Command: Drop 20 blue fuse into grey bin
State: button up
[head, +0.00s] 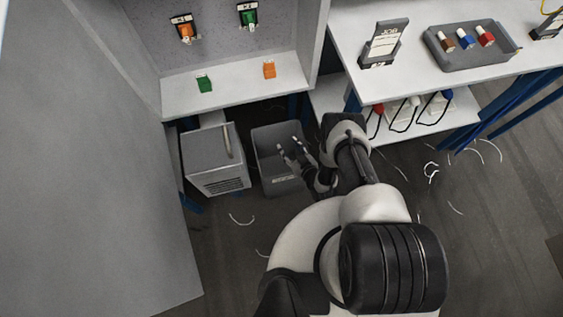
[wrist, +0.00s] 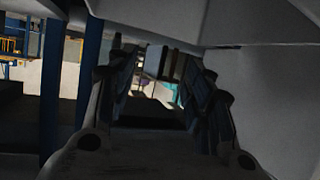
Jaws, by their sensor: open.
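The grey bin (head: 262,150) stands on the floor under the shelf, with a pale label on its front. My gripper (head: 287,146) is over the bin's opening, its two fingers apart and nothing seen between them. In the dark wrist view the fingers also stand apart around my gripper's empty gap (wrist: 163,95). A blue fuse (head: 466,41) with a white end lies in the dark grey tray (head: 480,59) on the right table, between a brown fuse (head: 447,40) and a red fuse (head: 486,37). The bin's floor is partly hidden by my gripper.
A grey cabinet box (head: 215,160) stands just left of the bin. Green (head: 204,84) and orange (head: 269,69) parts lie on the shelf above. A labelled holder (head: 383,44) stands on the right table. White thread scraps lie on the floor.

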jog(key=v, duration=1.2)
jog(key=shift+s+a+f, duration=0.1)
